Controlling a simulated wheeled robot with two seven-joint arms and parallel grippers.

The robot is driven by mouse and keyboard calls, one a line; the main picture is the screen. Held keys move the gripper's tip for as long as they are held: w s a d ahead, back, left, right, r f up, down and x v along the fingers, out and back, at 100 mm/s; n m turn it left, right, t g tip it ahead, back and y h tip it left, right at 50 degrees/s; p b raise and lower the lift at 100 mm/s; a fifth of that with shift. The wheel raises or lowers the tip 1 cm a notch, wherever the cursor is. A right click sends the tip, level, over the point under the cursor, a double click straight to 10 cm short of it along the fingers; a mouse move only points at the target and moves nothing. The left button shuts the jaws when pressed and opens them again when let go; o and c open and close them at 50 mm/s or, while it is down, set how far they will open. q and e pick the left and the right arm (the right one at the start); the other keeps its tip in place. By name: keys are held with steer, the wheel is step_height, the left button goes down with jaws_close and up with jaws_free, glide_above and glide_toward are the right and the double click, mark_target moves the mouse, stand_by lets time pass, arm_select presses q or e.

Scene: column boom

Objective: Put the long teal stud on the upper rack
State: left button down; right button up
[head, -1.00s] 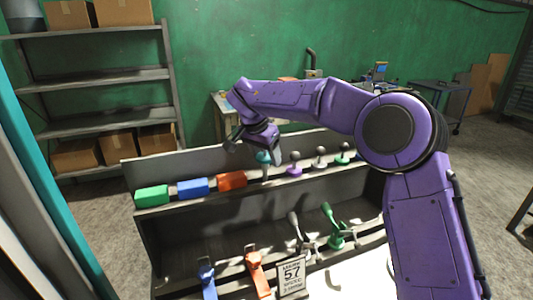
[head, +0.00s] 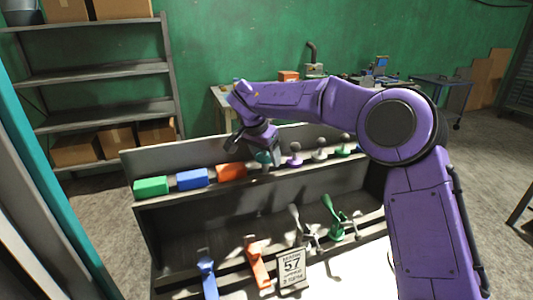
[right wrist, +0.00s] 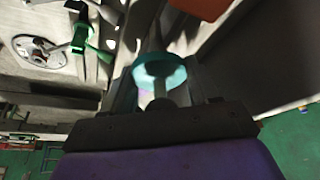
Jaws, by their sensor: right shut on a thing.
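The teal stud (head: 265,158) is at the upper rack (head: 222,188), between the orange block and the purple stud. My right gripper (head: 257,146) is above the rack, shut on the stud. In the right wrist view the stud's round teal head (right wrist: 160,72) and pale stem sit between the fingers. The stud's lower end is hard to make out, so I cannot tell whether it touches the rack. My left gripper is not in view.
Green (head: 151,187), blue (head: 193,179) and orange (head: 231,171) blocks line the rack's left part. Purple (head: 294,160), grey (head: 320,154) and green studs stand to the right. Levers and a sign (head: 292,270) are below. Shelving (head: 100,75) stands behind left.

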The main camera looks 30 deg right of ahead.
steer(key=shift+f+b, duration=0.35)
steer(key=shift+f, duration=0.65)
steer(key=shift+s+f, duration=0.1)
steer(key=shift+r+p, duration=0.6)
steer(key=shift+p, duration=0.2)
steer(key=shift+r+p, duration=3.4)
steer(key=shift+p, duration=0.75)
